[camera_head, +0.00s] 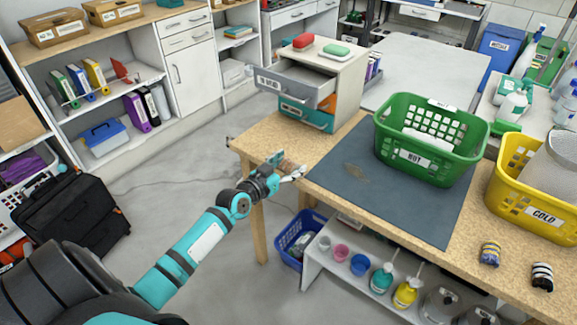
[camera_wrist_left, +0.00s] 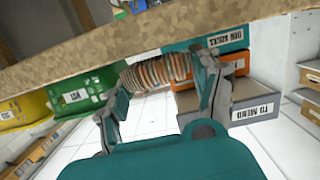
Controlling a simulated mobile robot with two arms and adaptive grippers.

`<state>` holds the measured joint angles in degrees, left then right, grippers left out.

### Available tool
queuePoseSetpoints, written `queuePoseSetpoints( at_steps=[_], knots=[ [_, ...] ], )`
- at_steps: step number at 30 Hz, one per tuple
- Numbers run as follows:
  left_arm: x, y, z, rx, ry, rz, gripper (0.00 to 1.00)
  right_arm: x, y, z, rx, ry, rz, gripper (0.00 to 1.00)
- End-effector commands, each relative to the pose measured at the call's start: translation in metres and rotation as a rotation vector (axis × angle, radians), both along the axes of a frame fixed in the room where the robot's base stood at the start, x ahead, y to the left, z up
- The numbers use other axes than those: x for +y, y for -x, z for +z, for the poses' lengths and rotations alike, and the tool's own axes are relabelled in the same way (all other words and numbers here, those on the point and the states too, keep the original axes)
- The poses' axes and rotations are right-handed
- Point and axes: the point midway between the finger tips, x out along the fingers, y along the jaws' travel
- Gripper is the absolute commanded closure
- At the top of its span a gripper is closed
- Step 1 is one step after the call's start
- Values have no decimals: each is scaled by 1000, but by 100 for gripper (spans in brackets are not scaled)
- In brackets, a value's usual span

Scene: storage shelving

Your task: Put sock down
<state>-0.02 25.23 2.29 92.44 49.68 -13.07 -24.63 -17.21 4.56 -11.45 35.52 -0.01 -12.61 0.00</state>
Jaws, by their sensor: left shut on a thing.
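My left gripper (camera_head: 285,174) is shut on a striped sock (camera_wrist_left: 155,72) in brown, orange and cream. In the head view the sock (camera_head: 287,165) is small and partly hidden by the fingers, at the table's left edge by the mat corner. I cannot tell whether it touches the table. The left wrist view, upside down, shows the sock between both fingers (camera_wrist_left: 158,80). The drawer unit (camera_head: 346,84) stands behind the gripper, its grey "TO MEND" drawer (camera_head: 296,85) pulled open above a teal drawer (camera_head: 306,114). My right gripper is out of view.
A green "HOT" basket (camera_head: 430,128) and a yellow "COLD" basket (camera_head: 535,205) stand to the right. Two rolled striped bundles (camera_head: 490,253) (camera_head: 542,276) lie near the front edge.

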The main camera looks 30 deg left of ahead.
Motion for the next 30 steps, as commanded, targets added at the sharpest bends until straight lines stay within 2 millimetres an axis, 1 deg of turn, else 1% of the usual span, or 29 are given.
queuePoseSetpoints(
  at_steps=[8, 13, 14, 19, 30],
  knots=[
    [0, 0, -2, -3, -1, 2, 61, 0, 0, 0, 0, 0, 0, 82],
    [0, 0, -8, -3, -1, 1, 61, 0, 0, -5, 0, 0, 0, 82],
    [0, 0, -7, -3, -1, 1, 32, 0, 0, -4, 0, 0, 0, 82],
    [0, 0, -6, -2, -1, 1, 10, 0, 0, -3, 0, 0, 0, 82],
    [0, 0, -7, -2, 0, 1, 10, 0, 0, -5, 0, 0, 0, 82]
  ],
)
